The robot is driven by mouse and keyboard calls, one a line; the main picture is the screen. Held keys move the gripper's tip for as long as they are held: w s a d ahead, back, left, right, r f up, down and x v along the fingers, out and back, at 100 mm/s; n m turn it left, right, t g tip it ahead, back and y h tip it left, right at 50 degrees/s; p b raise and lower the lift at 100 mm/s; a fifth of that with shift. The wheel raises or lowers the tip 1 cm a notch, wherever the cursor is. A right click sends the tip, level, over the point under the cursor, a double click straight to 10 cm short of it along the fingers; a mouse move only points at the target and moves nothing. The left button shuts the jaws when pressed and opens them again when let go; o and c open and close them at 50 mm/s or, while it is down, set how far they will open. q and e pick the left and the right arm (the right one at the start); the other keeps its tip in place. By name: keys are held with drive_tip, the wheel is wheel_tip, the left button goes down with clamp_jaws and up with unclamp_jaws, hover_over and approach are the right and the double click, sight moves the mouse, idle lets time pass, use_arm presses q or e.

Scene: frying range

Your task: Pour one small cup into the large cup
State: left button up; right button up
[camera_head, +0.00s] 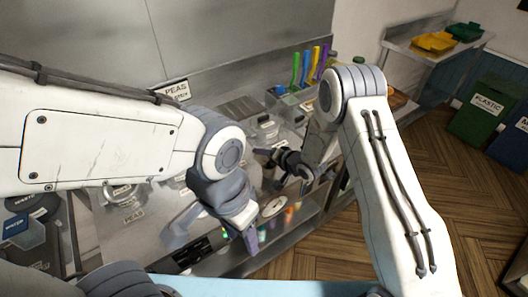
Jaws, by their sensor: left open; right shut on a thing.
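My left gripper (246,238) is open over the front part of the steel counter and points down. It appears empty. My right gripper (284,163) is to the right of it and farther back, above the counter. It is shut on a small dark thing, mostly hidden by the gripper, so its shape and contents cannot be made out. I cannot clearly pick out the large cup or any other small cup. My arms cover much of the counter.
Clear lidded containers stand on the steel counter (160,218), one at the back (265,128) and one at the left (122,194). Colored-handled utensils (308,66) stand at the back. A green bin (484,107) and a yellow tray (434,42) are at the far right.

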drive_tip(key=shift+w+d+r+m+y+p, duration=0.1)
drive_tip(key=shift+d+m+y+p, duration=0.05)
drive_tip(key=shift+m+y+p, duration=0.2)
drive_tip(key=shift+w+d+f+m+g+y, duration=0.15)
drive_tip(key=shift+f+m+g+y, duration=0.1)
drive_tip(key=shift+m+g+y, duration=0.35)
drive_tip(key=shift+w+d+f+m+g+y+b, duration=0.1)
drive_tip(key=shift+f+m+g+y+b, duration=0.1)
drive_tip(key=shift+m+y, duration=0.4)
drive_tip(key=shift+d+f+m+g+y+b, duration=0.1)
drive_tip(key=shift+f+m+y+b, duration=0.05)
drive_tip(key=shift+m+y, duration=0.4)
drive_tip(key=shift+w+d+r+m+y+b, duration=0.1)
drive_tip(key=shift+r+m+y+b, duration=0.05)
drive_tip(key=shift+m+y+b, duration=0.35)
drive_tip(key=shift+d, duration=0.1)
